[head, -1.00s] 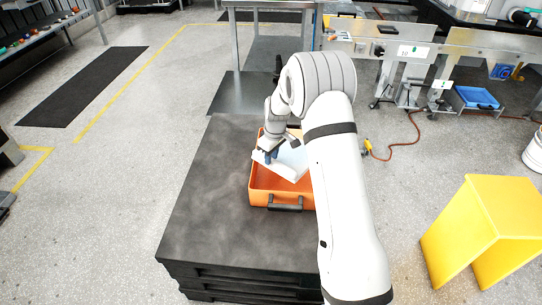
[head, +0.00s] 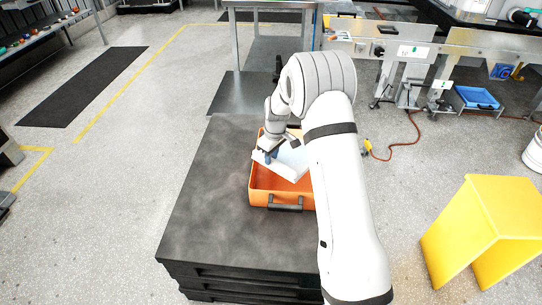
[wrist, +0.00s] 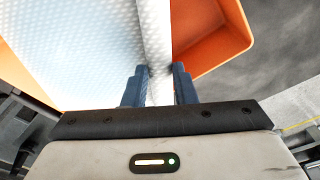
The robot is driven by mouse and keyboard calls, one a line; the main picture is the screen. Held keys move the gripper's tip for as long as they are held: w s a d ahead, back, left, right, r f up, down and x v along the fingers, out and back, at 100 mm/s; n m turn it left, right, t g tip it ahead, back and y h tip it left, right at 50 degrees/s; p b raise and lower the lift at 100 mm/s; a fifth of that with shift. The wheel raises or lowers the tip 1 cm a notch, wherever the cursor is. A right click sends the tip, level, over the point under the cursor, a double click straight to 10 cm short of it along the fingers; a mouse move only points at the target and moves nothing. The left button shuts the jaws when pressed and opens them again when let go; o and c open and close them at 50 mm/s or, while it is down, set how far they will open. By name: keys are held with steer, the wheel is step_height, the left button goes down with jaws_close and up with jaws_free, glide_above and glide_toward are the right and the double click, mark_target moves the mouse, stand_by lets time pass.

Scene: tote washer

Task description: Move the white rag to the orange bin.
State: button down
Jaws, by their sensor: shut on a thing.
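The white rag (head: 292,163) is at the orange bin (head: 264,186), over its opening in the head view. My gripper (head: 271,157) is shut on the rag's near left part. In the wrist view, the gripper's blue fingers (wrist: 160,88) pinch a fold of the textured white rag (wrist: 85,45), and the orange bin (wrist: 215,45) shows behind and to the right. My arm hides the bin's right side in the head view. I cannot tell whether the rag touches the bin floor.
The bin stands on a dark pallet-like platform (head: 213,215) with bare room to its left. A yellow angled stand (head: 482,225) is on the floor at right. A metal table (head: 240,95) stands behind. A blue tray (head: 477,97) is at back right.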

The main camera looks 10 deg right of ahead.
steer(key=shift+f, duration=0.1)
steer(key=shift+f+b, duration=0.3)
steer(key=shift+f, duration=0.05)
steer(key=shift+r, duration=0.3)
steer(key=shift+r, duration=0.15)
jaws_free()
stand_by(0.9)
steer(key=shift+r+p, duration=0.1)
steer(key=shift+p, duration=0.25)
step_height(320, 180, up, 9)
steer(key=p, duration=0.5)
steer(key=shift+s+d, duration=0.35)
steer(key=shift+s, duration=0.05)
stand_by(0.4)
